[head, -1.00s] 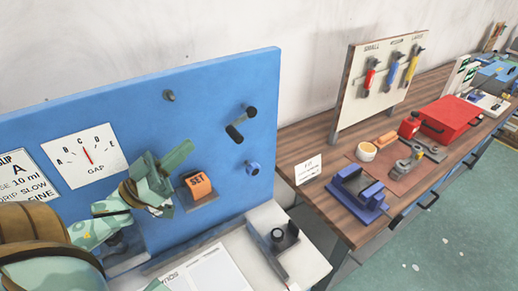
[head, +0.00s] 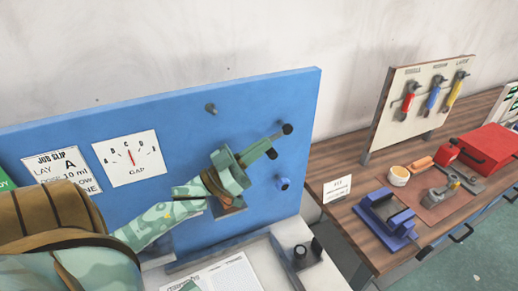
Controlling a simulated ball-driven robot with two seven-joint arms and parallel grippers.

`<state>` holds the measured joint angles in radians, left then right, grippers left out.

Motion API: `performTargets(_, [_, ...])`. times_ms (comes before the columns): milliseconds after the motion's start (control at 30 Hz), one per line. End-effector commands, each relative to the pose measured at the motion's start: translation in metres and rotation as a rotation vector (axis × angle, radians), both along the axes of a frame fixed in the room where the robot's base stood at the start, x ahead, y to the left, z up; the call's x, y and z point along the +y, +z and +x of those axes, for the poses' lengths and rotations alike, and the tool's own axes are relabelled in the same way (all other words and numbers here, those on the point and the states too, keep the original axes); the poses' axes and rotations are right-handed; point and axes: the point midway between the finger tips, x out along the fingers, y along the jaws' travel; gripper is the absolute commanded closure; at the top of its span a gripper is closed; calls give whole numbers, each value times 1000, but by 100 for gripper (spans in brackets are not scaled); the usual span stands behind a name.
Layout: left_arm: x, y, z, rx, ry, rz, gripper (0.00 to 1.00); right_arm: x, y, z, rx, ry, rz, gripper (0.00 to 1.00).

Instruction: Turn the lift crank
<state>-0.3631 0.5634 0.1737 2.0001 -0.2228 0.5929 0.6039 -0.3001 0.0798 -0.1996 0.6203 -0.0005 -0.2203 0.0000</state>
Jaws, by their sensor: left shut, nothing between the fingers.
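The crank (head: 287,129) is a black handle on the right part of the blue panel (head: 250,95). Its dark round end shows, and the rest is partly hidden behind my left gripper. My left gripper (head: 272,153), pale green, comes in from the left in front of the panel. It is shut and empty, with its fingertips just below and left of the crank's visible end. I cannot tell whether they touch it.
A blue knob (head: 283,184) sits below the crank, and a grey peg (head: 211,109) to its upper left. A GAP dial (head: 130,157) and a job slip (head: 62,175) are at the left. A wooden bench (head: 345,215) with tools stands to the right.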

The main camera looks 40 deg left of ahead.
Motion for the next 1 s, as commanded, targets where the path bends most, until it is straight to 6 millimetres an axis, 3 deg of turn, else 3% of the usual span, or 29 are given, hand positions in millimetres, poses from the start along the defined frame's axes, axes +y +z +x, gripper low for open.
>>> performTargets(400, [0, -4, 0, 0, 0, 0, 100, 0, 0, 0, 0, 0, 0, 100])
performTargets(633, [-2, -26, 5, 0, 0, -2, 100, 0, 0, 0, 0, 0, 1, 100])
performTargets(1000, [-2, -23, 5, -2, 0, 0, 100, 0, 1, 0, -1, 0, 1, 100])
